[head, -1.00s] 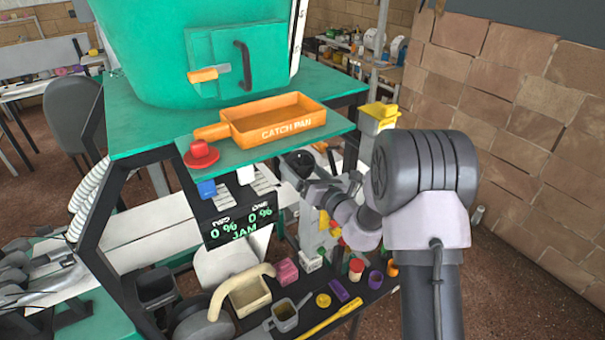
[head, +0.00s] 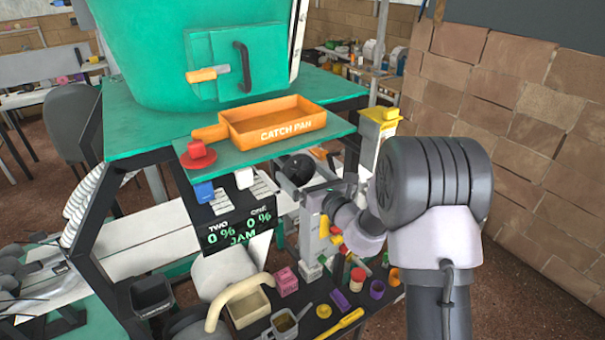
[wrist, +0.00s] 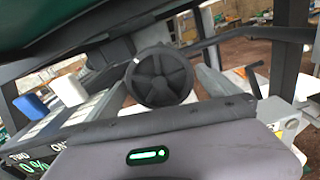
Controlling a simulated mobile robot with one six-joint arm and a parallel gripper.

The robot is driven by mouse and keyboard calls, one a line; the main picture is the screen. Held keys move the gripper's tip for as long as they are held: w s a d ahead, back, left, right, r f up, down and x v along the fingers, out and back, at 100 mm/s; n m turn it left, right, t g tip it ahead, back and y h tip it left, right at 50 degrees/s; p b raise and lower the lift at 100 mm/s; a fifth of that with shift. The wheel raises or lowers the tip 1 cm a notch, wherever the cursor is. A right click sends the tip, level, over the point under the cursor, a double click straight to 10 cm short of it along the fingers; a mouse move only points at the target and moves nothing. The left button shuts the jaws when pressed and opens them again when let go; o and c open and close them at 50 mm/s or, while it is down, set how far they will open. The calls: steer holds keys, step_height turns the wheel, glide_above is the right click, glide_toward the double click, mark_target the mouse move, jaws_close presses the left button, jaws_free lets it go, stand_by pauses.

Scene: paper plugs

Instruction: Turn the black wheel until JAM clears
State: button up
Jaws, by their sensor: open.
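The black wheel (head: 298,168) is under the green shelf, right of the display. In the wrist view the round, spoked wheel (wrist: 160,75) is face-on, straight ahead of my gripper. My gripper (head: 302,184) is open at the wheel, with its fingers partly hidden in the head view. In the wrist view the wheel appears between the dark fingers; I cannot tell whether they touch it. The display (head: 238,228) reads TWO 0 %, ONE 0 % and JAM in green. Part of it also shows in the wrist view (wrist: 30,160).
An orange catch pan (head: 272,124) and a red button (head: 198,155) sit on the green shelf above. Blue (head: 204,191) and white (head: 244,178) blocks are below its edge. Cluttered small items lie on the lower black shelf (head: 330,308). A brick wall (head: 545,130) stands right.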

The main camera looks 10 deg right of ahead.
mark_target(301, 173)
steer(key=shift+b+v, duration=0.55)
steer(key=shift+v, duration=1.45)
